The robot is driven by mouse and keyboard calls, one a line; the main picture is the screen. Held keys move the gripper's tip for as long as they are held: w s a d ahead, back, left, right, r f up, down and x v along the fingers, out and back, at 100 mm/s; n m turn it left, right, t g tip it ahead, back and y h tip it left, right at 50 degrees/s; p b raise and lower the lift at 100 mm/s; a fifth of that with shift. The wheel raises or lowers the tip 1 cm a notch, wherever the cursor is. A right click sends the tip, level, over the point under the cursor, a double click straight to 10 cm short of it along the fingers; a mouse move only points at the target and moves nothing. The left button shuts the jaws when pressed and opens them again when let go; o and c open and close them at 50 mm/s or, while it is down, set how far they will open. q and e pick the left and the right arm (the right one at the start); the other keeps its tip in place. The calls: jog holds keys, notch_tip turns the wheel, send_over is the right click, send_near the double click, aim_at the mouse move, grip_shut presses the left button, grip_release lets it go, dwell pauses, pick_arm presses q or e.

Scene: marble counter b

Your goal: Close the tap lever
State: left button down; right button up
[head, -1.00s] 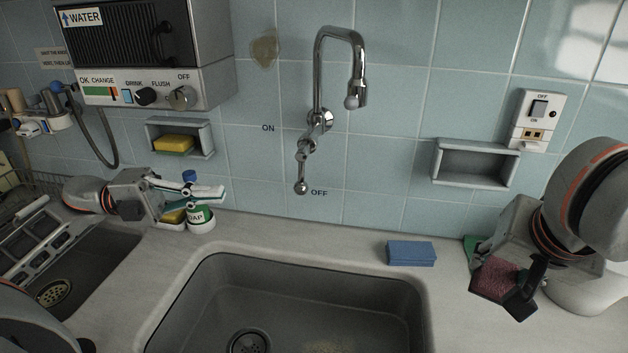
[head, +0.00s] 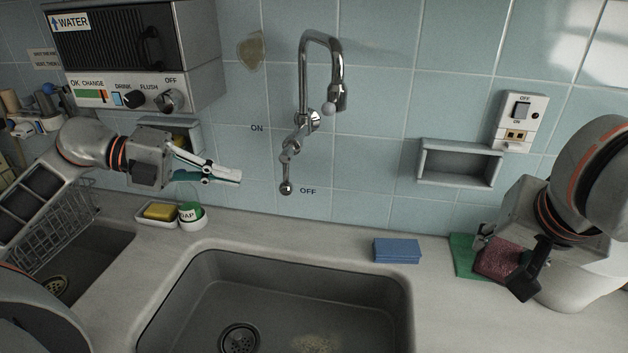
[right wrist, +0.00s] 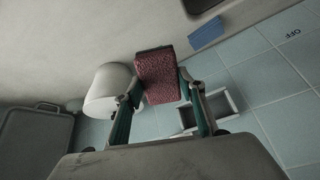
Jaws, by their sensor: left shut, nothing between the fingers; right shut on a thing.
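The chrome tap (head: 322,70) is on the tiled wall above the sink. Its lever (head: 287,172) hangs down, with the round end beside the "OFF" mark; the "ON" mark is higher, to its left. My left gripper (head: 239,177) is shut and empty, left of the lever end. Its fingers point right and look apart from the lever in the picture. My right gripper (head: 511,266) is shut on a dark red sponge (head: 496,260) at the right of the counter. The right wrist view also shows the red sponge (right wrist: 157,76) between the fingers.
The sink (head: 282,305) lies below the tap. A blue sponge (head: 397,250) sits on its right rim, near a green pad (head: 464,256). A soap cup (head: 192,215) and yellow sponge (head: 159,211) stand below my left gripper. A water box (head: 135,55) hangs upper left.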

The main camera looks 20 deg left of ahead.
aim_at(287, 171)
pick_arm(q)
jog(key=x, duration=0.7)
dwell(0.3)
jog(key=shift+w+d+f+h, duration=0.1)
jog(key=shift+d+f+h, duration=0.15)
jog(key=shift+d+h, duration=0.2)
jog(key=shift+a, duration=0.15)
